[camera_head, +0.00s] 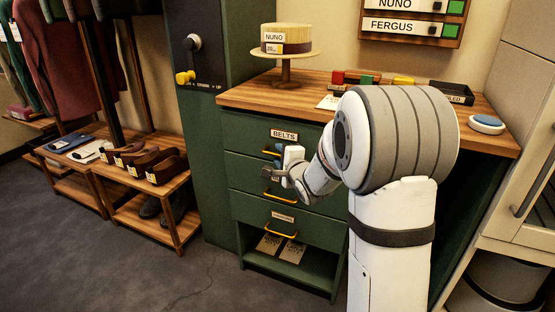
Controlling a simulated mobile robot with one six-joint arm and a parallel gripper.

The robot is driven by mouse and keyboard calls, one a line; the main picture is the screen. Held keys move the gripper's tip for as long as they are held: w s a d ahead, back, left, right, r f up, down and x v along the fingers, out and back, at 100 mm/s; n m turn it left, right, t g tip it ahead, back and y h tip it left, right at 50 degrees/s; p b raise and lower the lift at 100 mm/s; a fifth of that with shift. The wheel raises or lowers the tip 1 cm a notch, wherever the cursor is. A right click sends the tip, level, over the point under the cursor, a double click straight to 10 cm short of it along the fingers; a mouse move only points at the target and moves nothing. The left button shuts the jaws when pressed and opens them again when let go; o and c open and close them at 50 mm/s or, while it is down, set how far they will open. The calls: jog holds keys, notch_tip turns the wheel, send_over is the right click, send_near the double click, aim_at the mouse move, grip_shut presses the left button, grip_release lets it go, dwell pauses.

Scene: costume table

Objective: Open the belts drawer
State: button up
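The belts drawer (245,140) is the top drawer of a green cabinet. It carries a white BELTS label (284,135) and appears closed. My gripper (271,174) is in front of the cabinet, just below the handle. It is small and partly turned away, so the gap between its fingers and any contact with the drawer cannot be made out.
Two lower drawers have yellow handles (281,196), with an open shelf below. The wooden top (245,97) holds a cake stand (286,55), coloured blocks and a blue-topped disc (487,123). A shoe bench (183,185) stands left. Open floor (200,270) lies in front.

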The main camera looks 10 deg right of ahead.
jog(key=shift+w, duration=0.1)
grip_shut()
dwell(0.3)
